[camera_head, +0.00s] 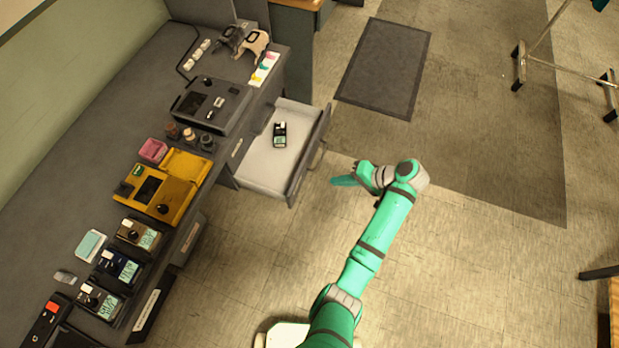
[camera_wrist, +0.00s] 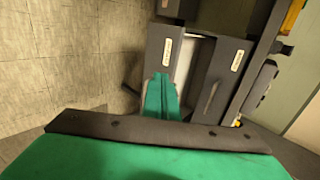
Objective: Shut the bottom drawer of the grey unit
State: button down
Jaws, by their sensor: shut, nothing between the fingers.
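The grey unit (camera_head: 238,172) has one drawer (camera_head: 262,170) pulled out, with a pale inside and a dark front bearing a handle. It appears to sit below a shut, labelled front, but its level is hard to tell. A small black device with a pale screen (camera_head: 280,135) lies in it. My gripper (camera_head: 334,181) is shut and empty, just outside the drawer front near its lower corner. In the wrist view, the shut green fingers (camera_wrist: 161,94) point toward the drawer's dark labelled front (camera_wrist: 160,55). I cannot tell whether they touch it.
The worktop (camera_head: 120,85) above the drawer carries several devices, including a yellow one (camera_head: 165,185). A dark mat (camera_head: 385,65) lies on the floor beyond the drawer. A stand with feet (camera_head: 520,65) is at the far right. The floor around my arm is clear.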

send_near(299, 179)
notch_tip(299, 179, down, 4)
jog(key=shift+w+a, duration=0.3)
jog(key=shift+a, duration=0.65)
jog(key=shift+w+a, duration=0.3)
jog(key=shift+a, duration=0.65)
